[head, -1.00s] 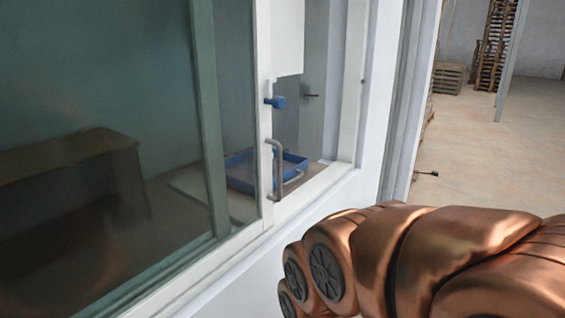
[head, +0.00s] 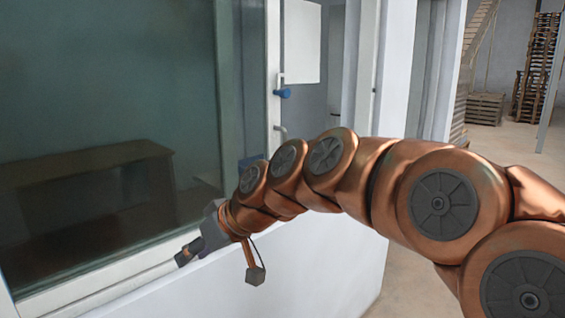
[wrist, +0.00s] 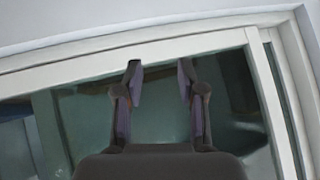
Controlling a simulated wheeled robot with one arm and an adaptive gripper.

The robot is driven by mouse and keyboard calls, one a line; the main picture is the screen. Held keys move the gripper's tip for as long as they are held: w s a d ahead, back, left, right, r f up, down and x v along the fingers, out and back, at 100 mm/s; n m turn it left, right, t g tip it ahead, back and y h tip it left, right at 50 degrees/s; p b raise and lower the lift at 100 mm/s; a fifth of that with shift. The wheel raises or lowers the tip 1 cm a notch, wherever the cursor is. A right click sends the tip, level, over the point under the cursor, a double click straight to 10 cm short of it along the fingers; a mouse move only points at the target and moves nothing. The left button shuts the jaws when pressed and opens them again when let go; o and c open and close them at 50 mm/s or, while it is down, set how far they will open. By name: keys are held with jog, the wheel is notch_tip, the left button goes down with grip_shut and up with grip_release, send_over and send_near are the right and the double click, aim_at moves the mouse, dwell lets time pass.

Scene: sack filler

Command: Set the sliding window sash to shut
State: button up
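The sliding window sash (head: 273,60) is a glazed pane with a white upright edge. An open gap shows to the right of that edge in the head view. A blue knob (head: 283,93) sits on the edge, with a grey bar handle (head: 280,132) below it, mostly hidden by my arm. My gripper (head: 186,254) is low in front of the glass, left of and below the handle. In the wrist view my gripper (wrist: 159,66) has its two fingers apart with nothing between them, in front of dark glass and a white frame bar (wrist: 190,46).
A white wall (head: 330,262) lies below the window. Stacked pallets (head: 485,108) stand far right, with open floor (head: 500,160) in front.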

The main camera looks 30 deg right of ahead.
jog(key=w+d+r+t+b, duration=0.4)
jog(key=w+d+r+t, duration=0.15)
jog(key=w+d, duration=0.4)
jog(key=m+t+h+b, duration=0.3)
jog(key=t+h+b, duration=0.1)
jog(key=t+h, duration=0.1)
send_near(285, 141)
jog(key=w, duration=0.3)
jog(key=shift+w+f+p, duration=0.1)
jog(key=shift+w+p, duration=0.25)
jog(key=shift+w, duration=1.55)
jog(key=shift+w+f+p, duration=0.15)
jog(key=shift+w+p, duration=0.2)
jog(key=shift+w, duration=1.55)
grip_shut()
